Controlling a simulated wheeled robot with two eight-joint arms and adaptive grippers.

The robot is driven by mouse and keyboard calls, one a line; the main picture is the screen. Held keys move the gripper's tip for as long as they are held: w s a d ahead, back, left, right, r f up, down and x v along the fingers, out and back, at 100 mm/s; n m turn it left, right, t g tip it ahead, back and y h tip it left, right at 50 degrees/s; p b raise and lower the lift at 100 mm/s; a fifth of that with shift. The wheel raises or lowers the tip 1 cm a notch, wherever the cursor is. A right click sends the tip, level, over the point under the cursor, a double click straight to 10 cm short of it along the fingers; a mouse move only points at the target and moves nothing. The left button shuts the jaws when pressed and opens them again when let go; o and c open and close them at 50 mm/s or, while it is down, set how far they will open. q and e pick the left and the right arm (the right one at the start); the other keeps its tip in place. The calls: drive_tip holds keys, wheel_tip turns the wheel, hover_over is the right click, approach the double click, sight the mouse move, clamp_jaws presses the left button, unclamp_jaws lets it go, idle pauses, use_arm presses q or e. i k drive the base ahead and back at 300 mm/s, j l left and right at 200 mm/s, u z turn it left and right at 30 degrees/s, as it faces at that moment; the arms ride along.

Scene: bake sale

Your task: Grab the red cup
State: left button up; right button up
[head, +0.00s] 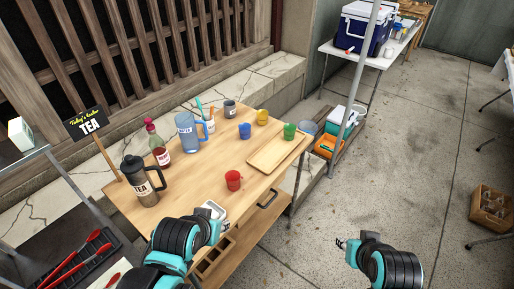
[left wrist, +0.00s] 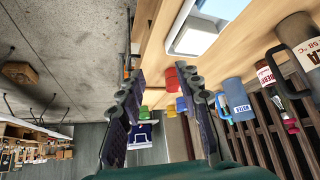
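The red cup (head: 233,180) stands upright on the wooden table (head: 185,197), near its front edge, with its handle to the right. In the left wrist view the red cup (left wrist: 171,79) shows ahead, between the fingers and apart from them. My left gripper (left wrist: 158,105) is open and empty in that view.
A wooden tray (head: 268,154) with a green cup (head: 289,131) is behind right. Blue (head: 245,130) and yellow (head: 262,117) cups, a blue pitcher (head: 187,132), a bottle (head: 157,146) and a tea jug (head: 142,181) stand behind.

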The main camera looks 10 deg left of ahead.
sight(232, 178)
drive_tip(key=i+l+u, duration=0.2)
drive_tip(key=u, duration=0.2)
drive_tip(key=i+l+u, duration=0.65)
drive_tip(key=u, duration=0.4)
